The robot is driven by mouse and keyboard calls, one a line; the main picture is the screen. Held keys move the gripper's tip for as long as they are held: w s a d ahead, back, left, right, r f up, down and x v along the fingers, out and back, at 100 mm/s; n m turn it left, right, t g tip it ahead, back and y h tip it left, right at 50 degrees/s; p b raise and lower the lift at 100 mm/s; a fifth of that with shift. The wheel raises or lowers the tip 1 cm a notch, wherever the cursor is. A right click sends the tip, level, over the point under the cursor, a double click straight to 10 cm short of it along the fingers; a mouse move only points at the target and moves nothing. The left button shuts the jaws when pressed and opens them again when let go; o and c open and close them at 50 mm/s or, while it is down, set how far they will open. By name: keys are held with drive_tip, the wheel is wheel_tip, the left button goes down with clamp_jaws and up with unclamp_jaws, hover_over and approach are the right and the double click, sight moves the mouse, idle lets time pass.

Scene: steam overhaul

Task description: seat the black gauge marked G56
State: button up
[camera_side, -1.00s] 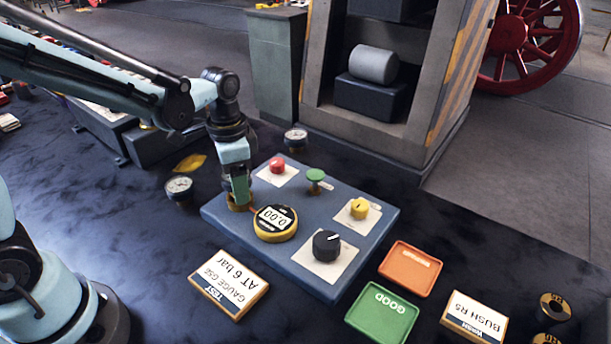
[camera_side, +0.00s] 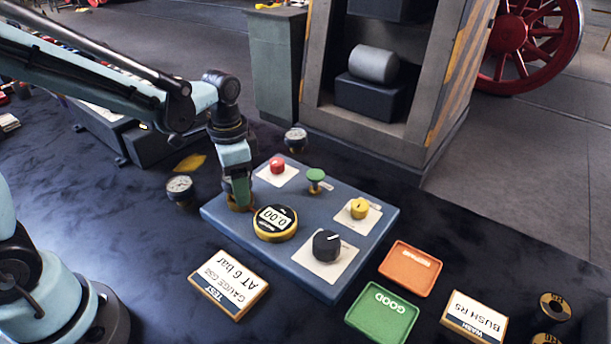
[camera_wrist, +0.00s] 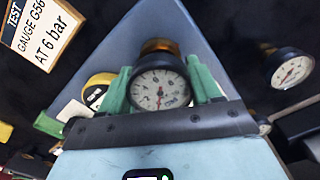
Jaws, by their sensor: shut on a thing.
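My gripper (camera_side: 238,189) is over the left corner of the blue-grey test panel (camera_side: 325,283). In the wrist view its green fingers (camera_wrist: 157,88) are shut on a black-rimmed gauge (camera_wrist: 158,89) with a white dial. A brass fitting (camera_wrist: 160,46) shows just beyond the gauge's rim, and in the side view brass (camera_side: 240,207) shows at the panel below my fingers. I cannot tell whether the gauge is fully down in the fitting. My fingers mostly hide the gauge in the side view.
The panel carries a yellow digital gauge (camera_side: 275,223) reading 0.00, a red button (camera_side: 277,166), and green, yellow and black knobs. Two other dial gauges (camera_side: 180,188) (camera_side: 295,138) stand nearby. A G56 test card (camera_side: 228,284), a green GOOD tray (camera_side: 382,314) and an orange tray (camera_side: 410,269) lie in front.

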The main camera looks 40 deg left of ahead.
drive_tip(key=shift+f, duration=0.8)
idle(0.4)
drive_tip(key=o, duration=1.4)
drive_tip(key=shift+r, duration=0.15)
drive_tip(key=shift+r, duration=3.2)
